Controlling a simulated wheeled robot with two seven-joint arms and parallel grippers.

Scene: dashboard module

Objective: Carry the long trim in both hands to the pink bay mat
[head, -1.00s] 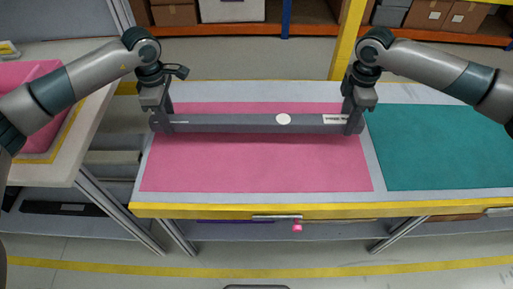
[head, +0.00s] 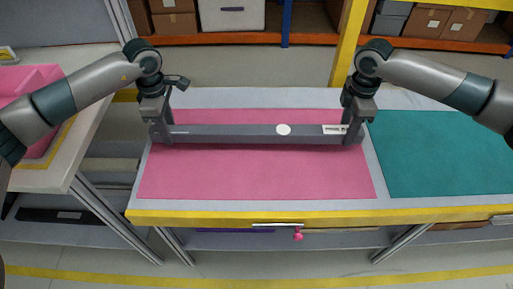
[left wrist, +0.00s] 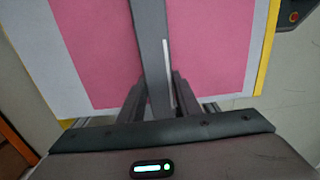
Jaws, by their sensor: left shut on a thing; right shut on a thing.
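The long trim (head: 240,133) is a dark grey bar with a white round spot and a white label near its right end. It lies level, left to right, over the far part of the pink bay mat (head: 256,177). Whether it touches the mat is hard to tell. My left gripper (head: 161,138) is shut on the trim's left end. My right gripper (head: 355,138) is shut on its right end. In the left wrist view the trim (left wrist: 151,50) runs away between the fingers of my left gripper (left wrist: 160,92), with the pink mat (left wrist: 95,40) beneath.
A teal mat (head: 440,155) lies to the right on the same table, which has a yellow front edge (head: 300,216). A pink bin (head: 30,90) stands on a side table at the left. Shelves with boxes (head: 232,14) and a yellow post (head: 349,45) are behind.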

